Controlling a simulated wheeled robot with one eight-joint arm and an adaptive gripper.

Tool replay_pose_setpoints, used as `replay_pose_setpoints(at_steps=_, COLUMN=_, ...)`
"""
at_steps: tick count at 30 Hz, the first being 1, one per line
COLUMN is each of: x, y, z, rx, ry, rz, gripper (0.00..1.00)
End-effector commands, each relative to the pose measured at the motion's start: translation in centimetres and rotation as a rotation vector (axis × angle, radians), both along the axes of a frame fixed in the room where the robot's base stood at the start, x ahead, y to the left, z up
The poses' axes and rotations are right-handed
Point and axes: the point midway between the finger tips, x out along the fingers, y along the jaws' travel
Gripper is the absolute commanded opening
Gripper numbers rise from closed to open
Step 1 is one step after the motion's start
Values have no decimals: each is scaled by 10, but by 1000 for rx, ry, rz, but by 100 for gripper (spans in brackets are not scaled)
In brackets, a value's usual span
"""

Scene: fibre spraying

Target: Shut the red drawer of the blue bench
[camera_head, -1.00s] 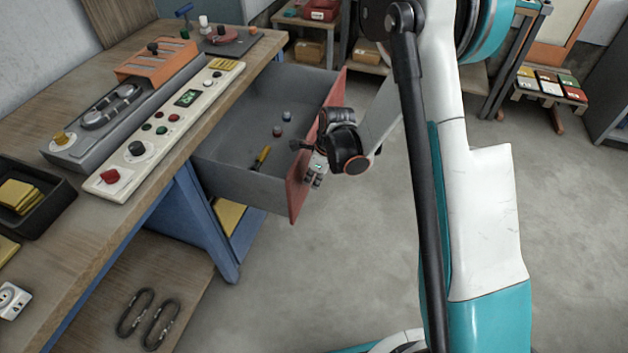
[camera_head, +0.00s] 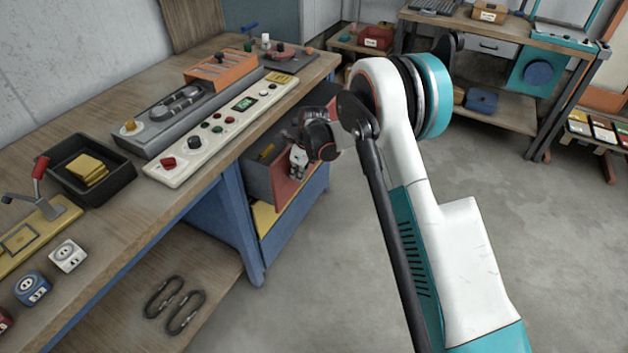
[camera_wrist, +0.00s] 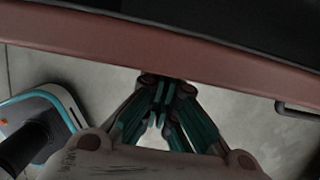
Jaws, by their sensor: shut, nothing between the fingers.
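The red drawer (camera_head: 287,194) of the blue bench (camera_head: 238,222) stands partly open, its grey side wall showing beside the bench frame. My gripper (camera_head: 297,160) is at the outer side of the red front, and my wrist hides part of the drawer. In the wrist view the red front (camera_wrist: 120,44) crosses the top of the picture, with the dark drawer inside beyond it. My gripper (camera_wrist: 161,84) is shut and empty there, its fingertips at the lower edge of the red front, seemingly touching it. A dark handle (camera_wrist: 298,109) sticks out at the right, clear of my fingers.
The bench top carries a white control panel (camera_head: 205,140), a black tray (camera_head: 108,178) with yellow pieces, and an orange rack (camera_head: 222,72). Two dark links (camera_head: 180,305) lie on the lower shelf. Another bench (camera_head: 480,60) stands behind.

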Motion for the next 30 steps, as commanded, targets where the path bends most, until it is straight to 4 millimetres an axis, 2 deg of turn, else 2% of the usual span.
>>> replay_pose_setpoints(at_steps=6, x=12, y=20, z=0, rx=0, ry=0, rz=1, gripper=0)
replay_pose_setpoints(at_steps=14, x=15, y=26, z=0, rx=0, ry=-1, rz=0, gripper=0)
replay_pose_setpoints(at_steps=25, x=15, y=23, z=0, rx=0, ry=-1, rz=0, gripper=0)
replay_pose_setpoints(at_steps=30, x=15, y=2, z=-1, rx=0, ry=-1, rz=-1, gripper=0)
